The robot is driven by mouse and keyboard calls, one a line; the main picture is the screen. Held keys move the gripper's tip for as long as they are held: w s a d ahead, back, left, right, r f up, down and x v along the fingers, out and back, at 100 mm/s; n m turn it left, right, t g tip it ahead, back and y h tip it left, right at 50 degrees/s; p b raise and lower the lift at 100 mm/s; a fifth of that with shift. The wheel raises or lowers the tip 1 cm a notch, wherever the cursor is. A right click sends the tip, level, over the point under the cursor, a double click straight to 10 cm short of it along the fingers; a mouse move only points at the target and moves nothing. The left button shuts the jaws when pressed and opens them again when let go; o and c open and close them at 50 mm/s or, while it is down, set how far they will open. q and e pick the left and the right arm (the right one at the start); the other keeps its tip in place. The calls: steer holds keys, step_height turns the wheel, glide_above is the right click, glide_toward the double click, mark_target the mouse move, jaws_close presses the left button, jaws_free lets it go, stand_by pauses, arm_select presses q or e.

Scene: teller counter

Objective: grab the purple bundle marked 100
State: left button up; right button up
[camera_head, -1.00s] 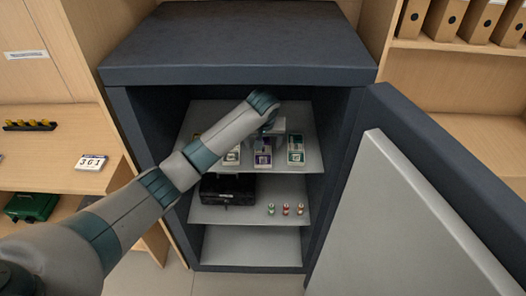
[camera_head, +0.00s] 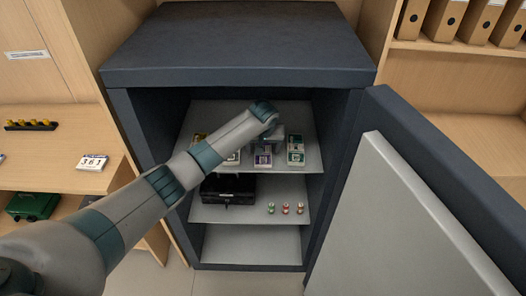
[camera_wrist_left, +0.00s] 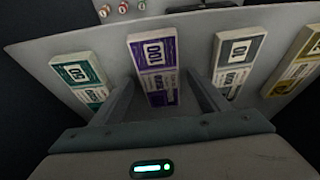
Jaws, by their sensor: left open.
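The purple bundle marked 100 (camera_wrist_left: 153,52) lies flat on the top shelf of the open safe. In the left wrist view it lies between the two fingers of my left gripper (camera_wrist_left: 160,92), which is open, with a finger on either side of its near part. I cannot tell whether the fingers touch it. In the head view the purple bundle (camera_head: 263,158) shows just below my left gripper (camera_head: 272,138), which is partly hidden by the wrist. My right gripper is not in view.
A green bundle (camera_wrist_left: 78,76) and a grey bundle marked 10 (camera_wrist_left: 238,57) flank the purple one, with a yellow bundle (camera_wrist_left: 297,62) beyond. A black cash box (camera_head: 228,189) and three small rolls (camera_head: 286,209) are on the shelf below. The safe door (camera_head: 410,220) stands open at right.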

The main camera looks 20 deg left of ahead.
arm_select(q)
steer(key=c, duration=1.2)
steer(key=shift+r, duration=0.15)
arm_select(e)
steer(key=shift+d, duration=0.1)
